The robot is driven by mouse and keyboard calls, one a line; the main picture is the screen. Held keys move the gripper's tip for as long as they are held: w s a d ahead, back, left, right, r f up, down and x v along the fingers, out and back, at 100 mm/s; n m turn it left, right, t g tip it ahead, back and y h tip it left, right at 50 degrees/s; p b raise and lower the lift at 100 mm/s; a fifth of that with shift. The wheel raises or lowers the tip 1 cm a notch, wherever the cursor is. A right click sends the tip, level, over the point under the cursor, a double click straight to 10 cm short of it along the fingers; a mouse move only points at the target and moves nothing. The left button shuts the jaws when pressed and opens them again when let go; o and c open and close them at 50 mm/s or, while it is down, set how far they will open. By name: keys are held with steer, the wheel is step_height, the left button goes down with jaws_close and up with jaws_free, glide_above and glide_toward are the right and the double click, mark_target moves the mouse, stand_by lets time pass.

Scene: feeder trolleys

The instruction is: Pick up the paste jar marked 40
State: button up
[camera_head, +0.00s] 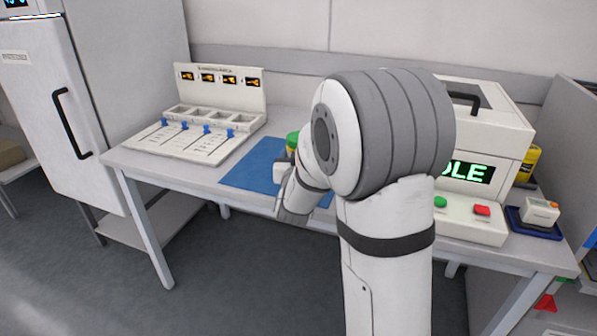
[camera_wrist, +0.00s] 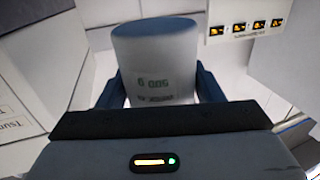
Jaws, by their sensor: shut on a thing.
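A white jar (camera_wrist: 157,75) with a blue-grey end stands between the fingers in the wrist view. It bears green print that is too blurred to read surely, so I cannot confirm the number 40. My gripper (camera_wrist: 158,92) is shut on this jar, one dark blue finger on each side. In the head view, a green-topped object (camera_head: 292,138), likely the jar, shows at my gripper over the blue mat (camera_head: 248,170). My arm hides most of it there. I cannot tell whether the jar touches the mat.
A white rack (camera_head: 190,138) with blue pegs and small orange displays stands left on the table. A white machine (camera_head: 488,128) with green and red buttons stands right, beside a small device on a dark blue tray (camera_head: 533,230). A tall cabinet (camera_head: 60,100) is at far left.

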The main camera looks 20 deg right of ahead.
steer(key=shift+s+a+f+b, duration=0.1)
steer(key=shift+f+b, duration=0.35)
steer(key=shift+f, duration=1.45)
steer(key=shift+f, duration=0.1)
steer(key=shift+f, duration=0.1)
steer(key=o, duration=1.4)
